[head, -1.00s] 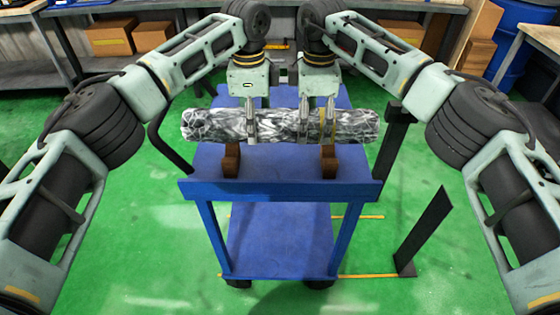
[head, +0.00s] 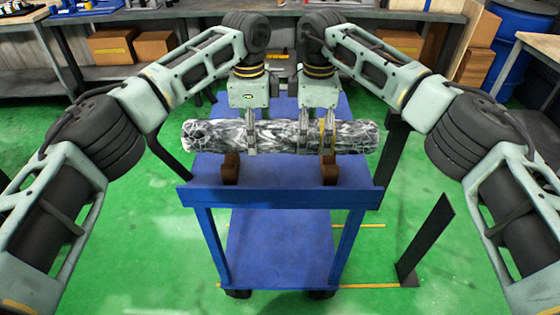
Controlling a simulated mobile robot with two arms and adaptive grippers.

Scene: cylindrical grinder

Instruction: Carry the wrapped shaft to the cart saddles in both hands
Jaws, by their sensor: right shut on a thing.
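The wrapped shaft (head: 280,136) is a long cylinder in crinkled black-and-white wrapping. It lies level across the head view, over the two brown saddles (head: 230,168) (head: 330,171) on the blue cart (head: 281,197). Whether it touches them is hard to tell. My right gripper (head: 316,140) is shut on the shaft, right of its middle. My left gripper (head: 250,142) is at the shaft left of its middle, with finger parts in front of the wrapping. Its far side is hidden, so its grip cannot be told.
A dark slanted post (head: 425,238) stands on the green floor right of the cart. A workbench (head: 110,72) with cardboard boxes (head: 110,46) runs along the back. A blue barrel (head: 512,62) stands at back right. The cart's lower shelf (head: 280,250) is empty.

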